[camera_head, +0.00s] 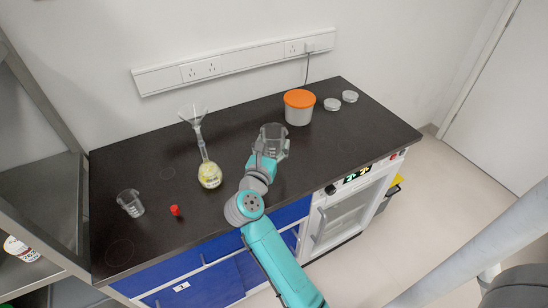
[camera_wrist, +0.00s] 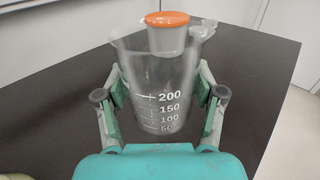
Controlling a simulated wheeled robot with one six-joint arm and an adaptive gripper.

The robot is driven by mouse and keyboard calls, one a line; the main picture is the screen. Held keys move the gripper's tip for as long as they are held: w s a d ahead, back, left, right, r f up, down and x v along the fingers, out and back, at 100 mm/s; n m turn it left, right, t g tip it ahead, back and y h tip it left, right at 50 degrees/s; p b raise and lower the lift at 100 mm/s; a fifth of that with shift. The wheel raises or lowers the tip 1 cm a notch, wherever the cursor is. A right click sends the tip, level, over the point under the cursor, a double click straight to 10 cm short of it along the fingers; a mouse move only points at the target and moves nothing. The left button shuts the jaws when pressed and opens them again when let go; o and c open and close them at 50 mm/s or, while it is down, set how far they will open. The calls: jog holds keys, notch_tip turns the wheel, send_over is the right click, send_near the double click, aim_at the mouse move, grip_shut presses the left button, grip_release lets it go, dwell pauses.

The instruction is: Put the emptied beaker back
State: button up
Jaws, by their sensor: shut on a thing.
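A clear glass beaker (camera_wrist: 158,78) with white volume marks up to 200 is upright between the fingers of my gripper (camera_wrist: 160,105) in the wrist view. The fingers touch it on both sides, and it looks empty. In the head view the same beaker (camera_head: 272,139) is over the right-middle part of the dark bench, partly hidden by my gripper (camera_head: 266,160). I cannot tell whether its base touches the bench. A second, smaller beaker (camera_head: 130,203) stands at the left of the bench.
A red cap (camera_head: 175,210) lies farther left. An orange-lidded tub (camera_head: 299,108) and two small round dishes (camera_head: 332,104) are behind right. Bare bench (camera_head: 350,140) lies to the right.

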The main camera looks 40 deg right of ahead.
jog(key=shift+f, duration=2.85)
jog(key=shift+f, duration=0.15)
jog(key=o, duration=1.3)
jog(key=shift+c, duration=0.2)
jog(key=shift+a, duration=0.2)
jog(key=v, duration=1.1)
jog(key=shift+s+a+r, duration=0.2)
jog(key=shift+a+r, duration=0.05)
jog(key=shift+a, duration=0.05)
jog(key=shift+s, duration=0.1)
